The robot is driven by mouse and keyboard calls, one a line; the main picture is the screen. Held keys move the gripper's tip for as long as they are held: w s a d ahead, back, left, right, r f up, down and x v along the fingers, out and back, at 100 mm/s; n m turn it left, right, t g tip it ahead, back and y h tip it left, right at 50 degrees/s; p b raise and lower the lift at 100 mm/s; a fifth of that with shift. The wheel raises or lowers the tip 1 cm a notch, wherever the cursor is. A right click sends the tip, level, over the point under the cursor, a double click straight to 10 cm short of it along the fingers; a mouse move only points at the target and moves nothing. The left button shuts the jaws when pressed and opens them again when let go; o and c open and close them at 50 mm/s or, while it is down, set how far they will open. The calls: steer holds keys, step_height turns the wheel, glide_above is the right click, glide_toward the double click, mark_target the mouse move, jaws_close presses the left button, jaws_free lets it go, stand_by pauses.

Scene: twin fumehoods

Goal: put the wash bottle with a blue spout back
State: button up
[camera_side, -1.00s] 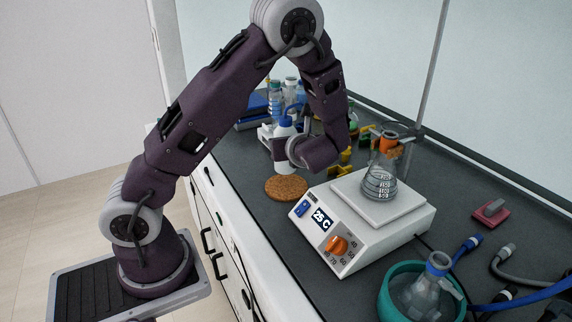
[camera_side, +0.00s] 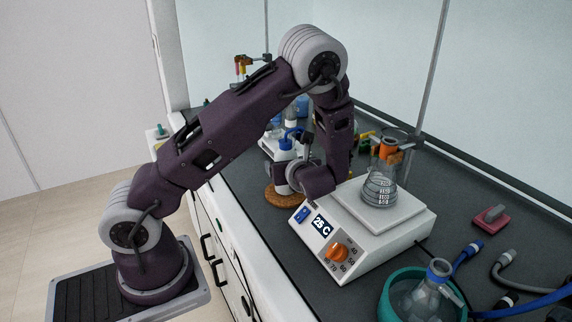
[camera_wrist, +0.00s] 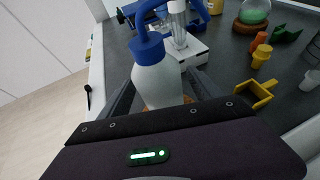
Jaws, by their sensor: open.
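The wash bottle, white with a blue cap and blue spout, fills the middle of the wrist view (camera_wrist: 157,78). In the side view its upper part shows (camera_side: 284,153) behind my wrist. It appears upright over the round cork mat (camera_side: 276,198); its base is hidden. A sliver of the mat's orange-brown shows beside the bottle in the wrist view. My gripper (camera_wrist: 160,92) is open, with one finger on each side of the bottle's body.
The hotplate (camera_side: 350,256), showing 25 C, stands close right of my wrist with a clamped flask (camera_side: 379,190) on it. A teal bowl (camera_side: 388,298) with a flask is at the front right. A yellow holder (camera_wrist: 257,93) lies right of the bottle.

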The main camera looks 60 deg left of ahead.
steer(key=shift+d+r, duration=0.25)
steer(key=v, duration=1.1)
steer(key=s+d+r+n+g+h, duration=0.25)
steer(key=s+r+n+h, duration=0.25)
steer(key=s+n, duration=0.55)
steer(key=s+d+r+n+t+h, duration=0.4)
steer(key=s+d+r+n+h, duration=0.2)
steer(key=s+d+n+h, duration=0.2)
steer(key=shift+s+d+r+n+t, duration=0.2)
steer(key=shift+d+r+n+t, duration=0.15)
steer(key=shift+d+n, duration=0.9)
